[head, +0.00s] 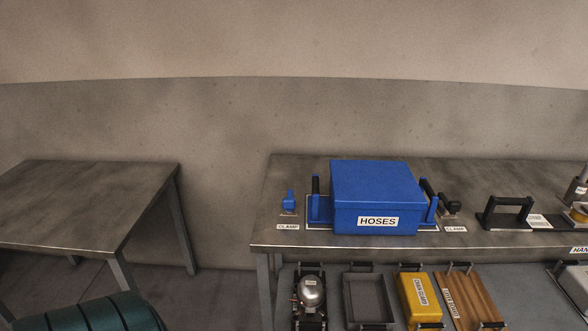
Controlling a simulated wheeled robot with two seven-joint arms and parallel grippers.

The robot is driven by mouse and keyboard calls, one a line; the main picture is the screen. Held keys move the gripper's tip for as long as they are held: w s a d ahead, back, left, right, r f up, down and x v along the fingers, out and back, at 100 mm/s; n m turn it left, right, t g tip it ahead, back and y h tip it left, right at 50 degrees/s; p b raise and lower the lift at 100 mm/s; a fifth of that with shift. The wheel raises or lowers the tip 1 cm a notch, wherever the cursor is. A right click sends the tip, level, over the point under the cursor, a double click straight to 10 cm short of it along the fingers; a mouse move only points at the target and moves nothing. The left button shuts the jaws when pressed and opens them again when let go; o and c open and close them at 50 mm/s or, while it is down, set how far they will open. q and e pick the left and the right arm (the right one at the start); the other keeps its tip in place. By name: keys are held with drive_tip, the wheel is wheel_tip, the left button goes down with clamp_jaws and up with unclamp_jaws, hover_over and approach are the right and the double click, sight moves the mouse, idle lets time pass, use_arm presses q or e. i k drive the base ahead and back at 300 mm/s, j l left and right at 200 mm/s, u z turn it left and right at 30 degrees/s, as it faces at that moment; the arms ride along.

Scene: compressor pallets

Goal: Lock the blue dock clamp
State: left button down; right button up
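The blue dock clamp (289,202) stands on the right-hand table, left of a blue box labelled HOSES (373,197). It is a small blue lever piece above a CLAMP label (288,227). It is too small to tell whether it is locked. The box sits between blue upright brackets on a dock plate (319,226), with a black handle on each side. A second, black clamp (450,204) stands right of the box above another CLAMP label. Neither of my grippers is in view.
A bare metal table (84,203) stands at left, with a gap between the tables. A black handled frame (507,211) sits right of the box. Below are a metal canister (311,291), black tray (368,299), yellow case (420,297) and wooden board (465,297). A dark green ribbed object (92,314) is at lower left.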

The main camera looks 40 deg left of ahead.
sight(288, 203)
drive_tip(key=i+l+u, duration=0.35)
drive_tip(key=u, duration=0.15)
drive_tip(key=i+l+u, duration=0.5)
drive_tip(key=k+l, duration=0.05)
